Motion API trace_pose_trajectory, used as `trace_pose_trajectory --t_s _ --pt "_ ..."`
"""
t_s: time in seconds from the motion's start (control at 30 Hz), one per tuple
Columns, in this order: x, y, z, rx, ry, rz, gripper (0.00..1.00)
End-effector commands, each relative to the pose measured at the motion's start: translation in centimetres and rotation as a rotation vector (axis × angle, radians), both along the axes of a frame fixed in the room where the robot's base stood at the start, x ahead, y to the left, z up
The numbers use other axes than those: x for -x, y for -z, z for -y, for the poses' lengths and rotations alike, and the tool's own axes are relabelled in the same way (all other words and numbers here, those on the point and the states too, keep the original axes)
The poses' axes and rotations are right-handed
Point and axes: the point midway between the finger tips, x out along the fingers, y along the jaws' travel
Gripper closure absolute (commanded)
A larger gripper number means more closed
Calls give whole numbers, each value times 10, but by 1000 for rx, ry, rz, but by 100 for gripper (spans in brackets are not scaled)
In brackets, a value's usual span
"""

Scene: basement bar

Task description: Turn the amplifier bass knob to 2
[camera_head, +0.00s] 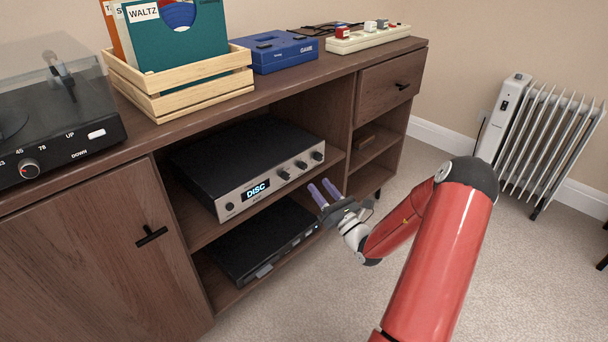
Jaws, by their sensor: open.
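The amplifier (248,165) is a black box with a silver front on the upper open shelf of the wooden cabinet. Its display (257,189) reads "DISC". A round button sits at the front's left end, and three small dark knobs (301,165) sit in a row on the right half. The knob labels and pointer positions are too small to read, so I cannot tell which is bass. My gripper (325,193) is open and empty, its two purple-grey fingers pointing up and left, in front of and below the knobs, apparently apart from them.
A black device (262,241) lies on the shelf below. A turntable (62,120), a wooden record crate (180,98), a blue game console (274,52) and a power strip (368,37) stand on top. A white radiator (548,140) stands at right.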

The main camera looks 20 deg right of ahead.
Motion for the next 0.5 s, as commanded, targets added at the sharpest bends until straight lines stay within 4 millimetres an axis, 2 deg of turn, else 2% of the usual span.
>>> trace_pose_trajectory --t_s 0.3,0.5 --pt "-45 -19 -12 2 -5 1 59" --pt "-55 -24 -14 2 -4 0 59"
